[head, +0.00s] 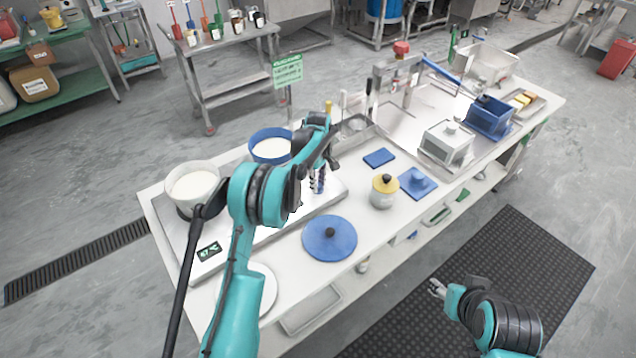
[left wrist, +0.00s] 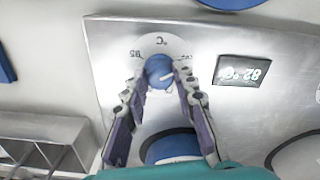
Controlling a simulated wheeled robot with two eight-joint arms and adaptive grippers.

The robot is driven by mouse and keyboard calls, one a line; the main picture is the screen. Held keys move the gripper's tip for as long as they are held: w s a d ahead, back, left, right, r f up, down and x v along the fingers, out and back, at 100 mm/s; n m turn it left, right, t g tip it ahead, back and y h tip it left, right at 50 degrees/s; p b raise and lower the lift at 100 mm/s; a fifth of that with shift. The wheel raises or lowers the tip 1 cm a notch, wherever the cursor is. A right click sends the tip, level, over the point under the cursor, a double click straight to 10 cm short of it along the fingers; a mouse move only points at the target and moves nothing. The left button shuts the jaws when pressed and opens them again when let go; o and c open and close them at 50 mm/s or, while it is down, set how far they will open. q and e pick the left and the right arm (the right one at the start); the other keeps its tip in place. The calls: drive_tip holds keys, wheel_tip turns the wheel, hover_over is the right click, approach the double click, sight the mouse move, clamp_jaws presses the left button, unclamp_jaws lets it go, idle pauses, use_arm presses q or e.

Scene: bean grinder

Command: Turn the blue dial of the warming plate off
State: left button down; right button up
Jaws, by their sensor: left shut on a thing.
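The blue dial (left wrist: 158,70) sits on a pale round face marked °C on the metal warming plate (left wrist: 115,50). A white line shows on the dial. My left gripper (left wrist: 160,77) has a purple-padded finger on each side of the dial and is shut on it. In the head view my left gripper (head: 318,184) is low over the right part of the warming plate (head: 335,193), and the dial is hidden there. A dark display (left wrist: 240,70) with lit digits is beside the dial. My right gripper (head: 437,287) looks open and empty, over the dark floor mat.
A white pot (head: 194,184) and a blue-rimmed pot (head: 270,144) stand on the plate. A blue lid (head: 329,238), a yellow-lidded jar (head: 384,190) and a blue pad (head: 379,158) are on the table.

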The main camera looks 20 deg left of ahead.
use_arm(q)
drive_tip(key=c, duration=1.2)
unclamp_jaws()
wheel_tip(320, 180, up, 12)
